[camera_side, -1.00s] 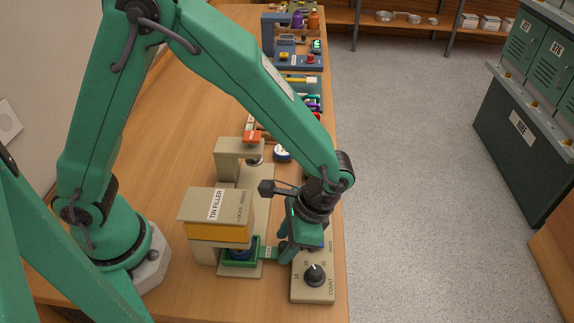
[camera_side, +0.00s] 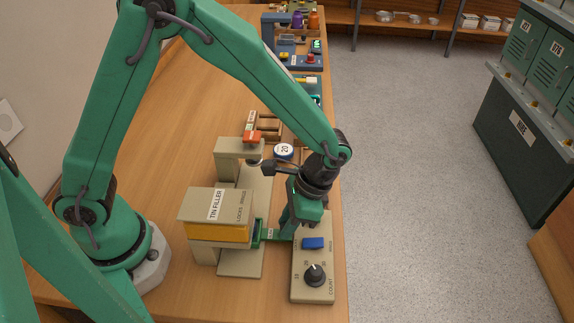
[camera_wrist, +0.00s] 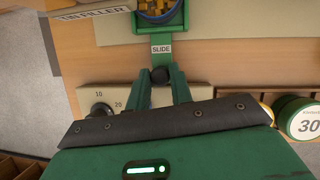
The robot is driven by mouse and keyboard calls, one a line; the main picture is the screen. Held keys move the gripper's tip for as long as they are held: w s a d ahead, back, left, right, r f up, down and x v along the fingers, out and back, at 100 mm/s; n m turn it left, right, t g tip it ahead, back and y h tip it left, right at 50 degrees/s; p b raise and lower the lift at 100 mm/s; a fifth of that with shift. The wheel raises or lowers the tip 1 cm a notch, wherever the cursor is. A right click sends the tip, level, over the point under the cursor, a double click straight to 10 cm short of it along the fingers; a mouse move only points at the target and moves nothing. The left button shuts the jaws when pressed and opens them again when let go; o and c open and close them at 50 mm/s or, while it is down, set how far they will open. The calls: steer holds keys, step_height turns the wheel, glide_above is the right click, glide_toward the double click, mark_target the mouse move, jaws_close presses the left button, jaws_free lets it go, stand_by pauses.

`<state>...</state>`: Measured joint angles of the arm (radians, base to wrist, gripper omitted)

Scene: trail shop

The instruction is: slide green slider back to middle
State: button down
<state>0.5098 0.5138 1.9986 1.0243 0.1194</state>
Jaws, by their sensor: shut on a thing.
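The green slider (camera_side: 271,235) with a label reading SLIDE runs out from the tin filler (camera_side: 216,205) to its right in the side view. In the wrist view the slider (camera_wrist: 160,49) points down from a green ring (camera_wrist: 158,28), which surrounds a blue tin (camera_wrist: 143,6) holding yellow and brown bits. My gripper (camera_side: 287,231) is at the slider's outer end. The filler hides part of the ring in the side view.
A count panel (camera_side: 325,262) with a black dial (camera_side: 315,275) and a blue button (camera_side: 313,243) stands right beside my gripper. A press-like arm with a red top (camera_side: 252,135) stands behind the filler.

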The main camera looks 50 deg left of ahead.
steer(key=shift+h, duration=0.4)
steer(key=w+a, duration=0.4)
steer(key=shift+w+a, duration=0.25)
steer(key=shift+w, duration=0.1)
steer(key=c, duration=1.3)
jaws_free()
steer(key=shift+o, duration=0.2)
steer(key=v, duration=0.7)
steer(key=shift+w+r, duration=0.15)
steer(key=shift+r, duration=0.25)
